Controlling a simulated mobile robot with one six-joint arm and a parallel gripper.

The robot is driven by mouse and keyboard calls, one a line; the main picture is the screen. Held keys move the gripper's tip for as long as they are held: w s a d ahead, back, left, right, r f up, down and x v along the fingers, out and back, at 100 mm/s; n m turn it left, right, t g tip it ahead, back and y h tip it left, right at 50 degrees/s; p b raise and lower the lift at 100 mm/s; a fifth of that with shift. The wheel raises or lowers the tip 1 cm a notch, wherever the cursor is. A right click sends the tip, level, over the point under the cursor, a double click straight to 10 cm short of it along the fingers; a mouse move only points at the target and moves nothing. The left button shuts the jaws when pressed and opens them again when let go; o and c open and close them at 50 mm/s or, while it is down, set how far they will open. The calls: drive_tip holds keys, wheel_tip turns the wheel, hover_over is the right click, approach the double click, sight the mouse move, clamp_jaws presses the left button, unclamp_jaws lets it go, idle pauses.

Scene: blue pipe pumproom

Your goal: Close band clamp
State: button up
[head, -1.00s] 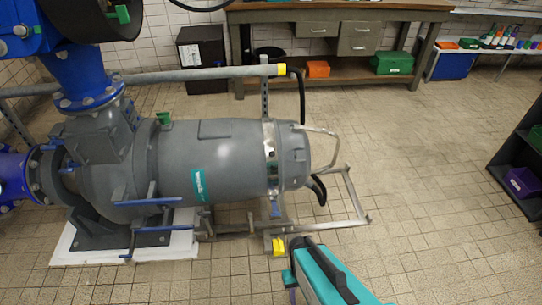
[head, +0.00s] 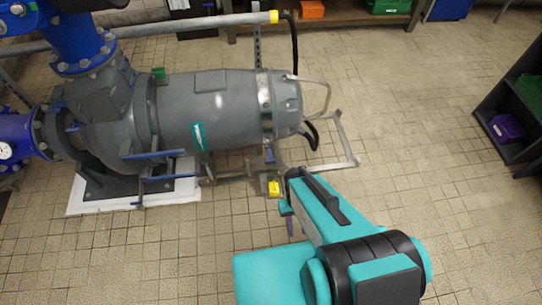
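The band clamp (head: 264,100) is a shiny metal band around the right end of the grey pump motor (head: 215,105). A blue part (head: 269,154) shows below the motor, under the band; I cannot tell whether it belongs to the clamp. Whether the band is open or closed is too small to tell. My teal and black arm reaches up from the lower right. My gripper (head: 289,216) is at its far end, below and slightly right of the band and apart from it. Its fingers are mostly hidden, so its opening does not show.
A grey rail with a yellow end (head: 273,17) runs behind the motor. A grey frame (head: 346,140) and black hose (head: 313,135) stand right of it. A yellow-capped part (head: 274,188) is near my gripper. A dark shelf (head: 510,125) stands at right. The tiled floor between is clear.

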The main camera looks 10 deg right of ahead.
wheel_tip(320, 180, up, 6)
drive_tip(key=p, duration=0.4)
drive_tip(key=shift+f, duration=0.2)
drive_tip(key=shift+a, duration=0.1)
